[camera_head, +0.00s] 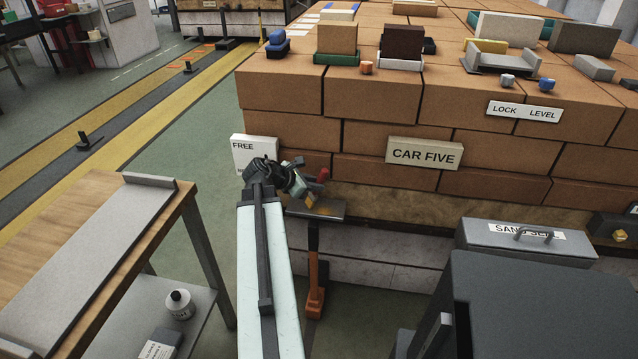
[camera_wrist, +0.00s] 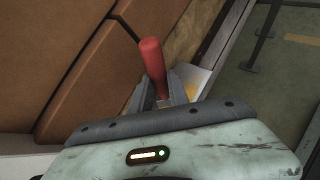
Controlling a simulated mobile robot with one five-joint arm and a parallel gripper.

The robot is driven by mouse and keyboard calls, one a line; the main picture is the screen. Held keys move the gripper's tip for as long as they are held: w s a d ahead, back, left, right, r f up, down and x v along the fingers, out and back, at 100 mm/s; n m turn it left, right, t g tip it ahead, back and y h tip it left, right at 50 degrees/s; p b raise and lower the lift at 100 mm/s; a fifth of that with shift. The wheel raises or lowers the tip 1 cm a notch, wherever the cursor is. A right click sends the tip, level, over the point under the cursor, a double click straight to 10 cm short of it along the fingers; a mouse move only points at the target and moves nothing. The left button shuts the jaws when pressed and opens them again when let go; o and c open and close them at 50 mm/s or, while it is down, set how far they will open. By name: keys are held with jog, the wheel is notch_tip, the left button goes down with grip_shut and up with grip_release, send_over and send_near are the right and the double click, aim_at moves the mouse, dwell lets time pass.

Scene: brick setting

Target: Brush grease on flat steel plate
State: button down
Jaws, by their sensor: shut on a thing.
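My gripper (camera_head: 304,186) is shut on a brush with a red handle (camera_head: 323,174). In the wrist view the red handle (camera_wrist: 152,65) stands up between the two grey fingers (camera_wrist: 162,92). The flat steel plate (camera_head: 334,214) is a small grey plate at the front of the brick stack, directly below the gripper. It also shows in part in the wrist view (camera_wrist: 202,78). Yellow-orange patches show at the brush's lower end and on the plate. I cannot tell bristles from grease there, or whether the brush touches the plate.
A brick stack (camera_head: 370,97) with a "CAR FIVE" sign (camera_head: 424,153) rises behind the plate. A grey "SAND SEAL" box (camera_head: 490,248) is at right.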

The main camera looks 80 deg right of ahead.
jog(key=shift+w, duration=4.65)
jog(key=s+d, duration=0.1)
jog(key=s, duration=1.6)
jog(key=shift+d, duration=0.2)
jog(key=shift+w, duration=0.1)
notch_tip(320, 180, up, 6)
jog(key=p, duration=0.6)
notch_tip(320, 180, up, 3)
jog(key=p, duration=0.3)
